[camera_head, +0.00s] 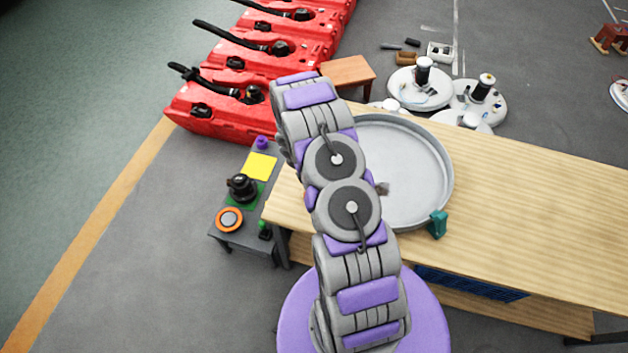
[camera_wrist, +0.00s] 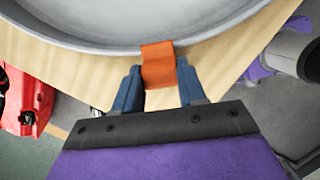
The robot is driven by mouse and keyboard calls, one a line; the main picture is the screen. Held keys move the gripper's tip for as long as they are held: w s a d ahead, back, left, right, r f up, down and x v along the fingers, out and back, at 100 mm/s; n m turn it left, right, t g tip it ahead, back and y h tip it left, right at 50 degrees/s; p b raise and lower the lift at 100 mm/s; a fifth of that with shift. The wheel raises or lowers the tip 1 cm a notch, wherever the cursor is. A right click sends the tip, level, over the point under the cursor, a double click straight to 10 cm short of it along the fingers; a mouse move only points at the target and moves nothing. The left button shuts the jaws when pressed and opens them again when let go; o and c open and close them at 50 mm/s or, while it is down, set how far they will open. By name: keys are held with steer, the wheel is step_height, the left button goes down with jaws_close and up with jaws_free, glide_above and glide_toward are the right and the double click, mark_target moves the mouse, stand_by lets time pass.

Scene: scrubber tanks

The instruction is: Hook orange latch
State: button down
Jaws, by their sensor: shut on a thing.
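The orange latch (camera_wrist: 158,62) shows in the wrist view at the rim of the round grey metal pan (camera_wrist: 100,46). My gripper (camera_wrist: 159,72) is shut on the latch, with one blue finger on each side of it. The latch's upper end meets the pan's rim; whether it is hooked over the rim I cannot tell. In the head view the pan (camera_head: 418,205) lies on the wooden table, and my arm covers its left part. The orange latch and my gripper are hidden there.
A teal latch (camera_head: 437,224) sits at the pan's near right rim. The wooden table (camera_head: 530,220) is bare to the right. A small control stand (camera_head: 242,212) stands left of the table. Red scrubber tanks (camera_head: 225,100) line the back left, and white round parts (camera_head: 420,88) lie behind.

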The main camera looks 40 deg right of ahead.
steer(key=shift+f, duration=0.15)
steer(key=c, duration=1.1)
jaws_free()
steer(key=shift+s, duration=0.1)
steer(key=o, duration=0.3)
steer(key=shift+d+f, duration=0.1)
steer(key=shift+o, duration=0.8)
steer(key=shift+d, duration=0.2)
steer(key=shift+a, duration=0.1)
steer(key=shift+a+r, duration=0.1)
steer(key=shift+r, duration=0.3)
steer(key=v, duration=1.6)
steer(key=shift+r, duration=0.35)
